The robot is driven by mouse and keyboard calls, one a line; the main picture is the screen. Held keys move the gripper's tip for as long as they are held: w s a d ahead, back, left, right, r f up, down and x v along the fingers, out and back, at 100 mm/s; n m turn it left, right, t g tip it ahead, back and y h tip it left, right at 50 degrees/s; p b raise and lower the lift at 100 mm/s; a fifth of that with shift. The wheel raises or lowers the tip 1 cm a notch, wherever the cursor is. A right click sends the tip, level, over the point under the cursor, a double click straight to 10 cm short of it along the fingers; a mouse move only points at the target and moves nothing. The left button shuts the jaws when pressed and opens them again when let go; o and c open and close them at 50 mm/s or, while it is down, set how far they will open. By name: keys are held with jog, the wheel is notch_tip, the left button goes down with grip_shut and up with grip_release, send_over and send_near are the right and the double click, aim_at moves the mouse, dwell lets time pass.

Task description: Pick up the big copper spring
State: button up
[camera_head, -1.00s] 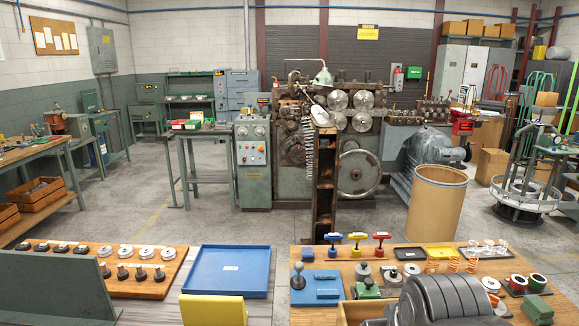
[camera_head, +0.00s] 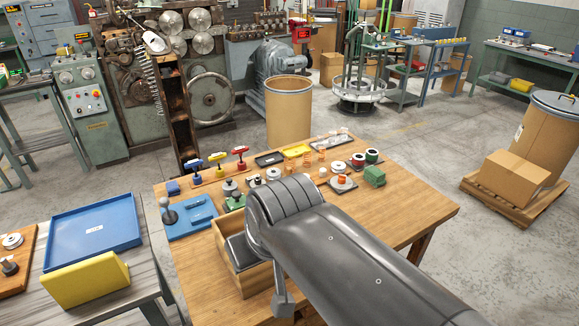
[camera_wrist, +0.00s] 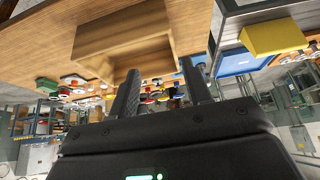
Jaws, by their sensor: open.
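Several copper-coloured springs stand on the wooden table (camera_head: 415,212) in the head view, behind my arm. They are a left one (camera_head: 290,165), a middle one (camera_head: 307,159) and a right one (camera_head: 321,155). They look similar in size, so I cannot tell which is the big one. My gripper (camera_wrist: 160,68) is open and empty in the wrist view, its two dark fingers apart. In the head view my arm hides most of it, near the table's front edge, apart from the springs. I cannot make out the springs in the wrist view.
A wooden box (camera_head: 236,272) stands beside my arm at the table's front left. Red, yellow and blue T-handled tools (camera_head: 217,160), a yellow tray (camera_head: 296,150) and a green block (camera_head: 375,176) surround the springs. A blue tray (camera_head: 95,232) lies on the left table. The table's right side is clear.

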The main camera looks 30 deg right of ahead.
dwell(0.4)
jog(key=o, duration=0.5)
jog(key=w+d+r+m+h, duration=0.1)
jog(key=w+d+r, duration=0.1)
jog(key=w, duration=0.4)
jog(key=w+d+r+m, duration=0.1)
jog(key=w+d+r, duration=0.1)
jog(key=w, duration=0.4)
jog(key=m+g+h, duration=0.2)
jog(key=m, duration=0.4)
send_over(289, 160)
jog(key=s+a, duration=0.2)
jog(key=s, duration=0.1)
notch_tip(289, 160, down, 17)
jog(key=x, duration=1)
jog(key=shift+w+f, duration=0.15)
jog(key=shift+f, duration=0.1)
